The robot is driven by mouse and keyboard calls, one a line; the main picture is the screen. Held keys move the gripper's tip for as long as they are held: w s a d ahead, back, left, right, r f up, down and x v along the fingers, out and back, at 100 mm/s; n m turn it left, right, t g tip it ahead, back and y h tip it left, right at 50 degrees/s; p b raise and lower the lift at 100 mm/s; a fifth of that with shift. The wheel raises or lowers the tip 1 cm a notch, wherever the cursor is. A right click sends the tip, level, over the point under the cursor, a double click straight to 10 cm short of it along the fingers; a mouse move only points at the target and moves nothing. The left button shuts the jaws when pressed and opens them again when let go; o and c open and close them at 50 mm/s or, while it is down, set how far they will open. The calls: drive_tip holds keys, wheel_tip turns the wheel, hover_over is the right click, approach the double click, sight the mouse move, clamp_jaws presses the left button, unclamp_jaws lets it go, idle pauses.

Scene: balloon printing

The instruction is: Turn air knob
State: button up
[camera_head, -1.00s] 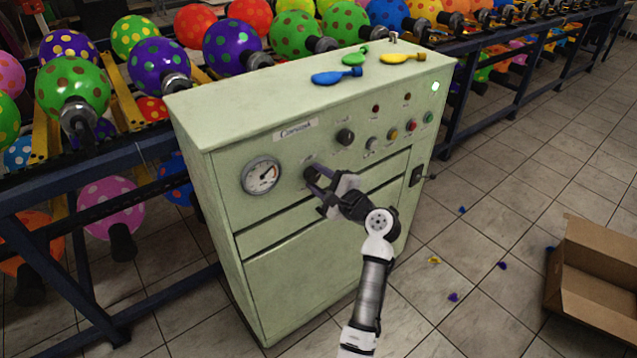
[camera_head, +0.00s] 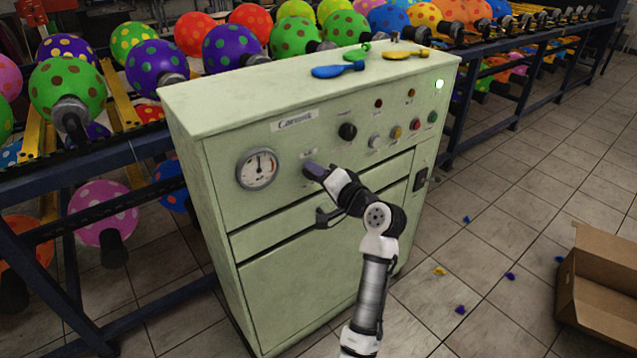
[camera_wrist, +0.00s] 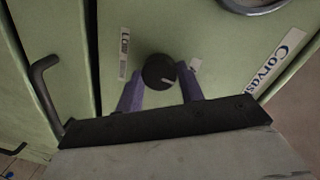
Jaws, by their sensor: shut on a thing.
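The air knob (camera_wrist: 158,71) is a round black knob with a white mark on the pale green control cabinet (camera_head: 240,92). In the wrist view my gripper (camera_wrist: 159,80) is shut on it, one purple finger on each side. The white mark points to the right in that view. In the head view my gripper (camera_head: 312,171) is at the front panel, just right of the round pressure gauge (camera_head: 257,168), and hides the knob. The gauge needle stands about upright.
Another black knob (camera_head: 347,131) sits above and right of my gripper, with coloured buttons (camera_head: 396,132) further right. A dark drawer handle (camera_head: 327,217) is just below. Deflated balloons (camera_head: 338,70) lie on top. A cardboard box (camera_head: 600,290) stands on the floor at right.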

drive_tip(key=shift+f+n+t+h+b, duration=0.1)
drive_tip(key=shift+n+t+h+b, duration=0.25)
drive_tip(key=shift+n+b, duration=2.9)
drive_tip(key=shift+n, duration=0.45)
drive_tip(key=o, duration=1)
drive_tip(key=shift+s, duration=0.15)
drive_tip(key=v, duration=1.3)
drive_tip(key=shift+s+d+b, duration=0.15)
drive_tip(key=shift+s+b, duration=0.15)
drive_tip(key=shift+b, duration=0.1)
